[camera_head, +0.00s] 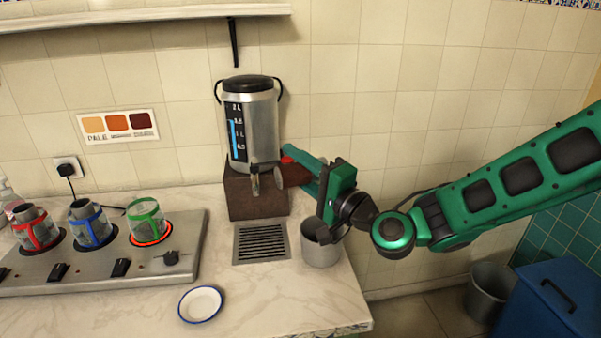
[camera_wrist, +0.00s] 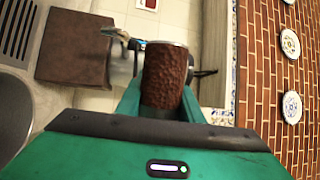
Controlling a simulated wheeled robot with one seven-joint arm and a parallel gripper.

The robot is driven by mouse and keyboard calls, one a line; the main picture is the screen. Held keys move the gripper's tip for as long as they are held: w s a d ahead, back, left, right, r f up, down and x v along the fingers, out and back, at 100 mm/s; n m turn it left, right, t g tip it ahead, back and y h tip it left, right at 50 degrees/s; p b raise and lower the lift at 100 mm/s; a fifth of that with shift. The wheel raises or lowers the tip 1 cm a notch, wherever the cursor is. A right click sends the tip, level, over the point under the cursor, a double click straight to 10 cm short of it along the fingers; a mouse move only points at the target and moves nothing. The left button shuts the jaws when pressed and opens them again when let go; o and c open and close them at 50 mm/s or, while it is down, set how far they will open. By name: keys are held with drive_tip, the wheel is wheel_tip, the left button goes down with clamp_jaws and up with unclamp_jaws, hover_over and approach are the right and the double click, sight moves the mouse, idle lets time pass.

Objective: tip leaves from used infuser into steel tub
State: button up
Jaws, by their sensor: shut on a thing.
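My gripper (camera_head: 312,172) is shut on a brown, rough-textured cylinder (camera_head: 293,176), which looks like the used infuser. In the wrist view the infuser (camera_wrist: 165,75) sits between the two green fingers and has a thin pale rim at its far end. Its inside does not show. My gripper holds it in front of the samovar's right side, above the counter. A grey steel tub (camera_head: 321,251) stands on the counter below my gripper, right of the drain grate. The tub also shows at the wrist view's left edge (camera_wrist: 12,115).
A samovar (camera_head: 262,125) stands on a brown block (camera_head: 257,199) behind the grate (camera_head: 262,243). Three banded glass pots stand on the hotplate (camera_head: 110,268) at left; the green one's ring glows. A saucer (camera_head: 201,304) lies in front. A bucket (camera_head: 489,292) and blue bin stand at right.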

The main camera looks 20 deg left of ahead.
wheel_tip(320, 180, up, 3)
drive_tip(key=n+h, duration=0.2)
drive_tip(key=n, duration=0.3)
drive_tip(key=n+h, duration=0.2)
drive_tip(key=n, duration=0.3)
drive_tip(key=n+h, duration=0.2)
drive_tip(key=n, duration=0.3)
drive_tip(key=shift+h, duration=0.3)
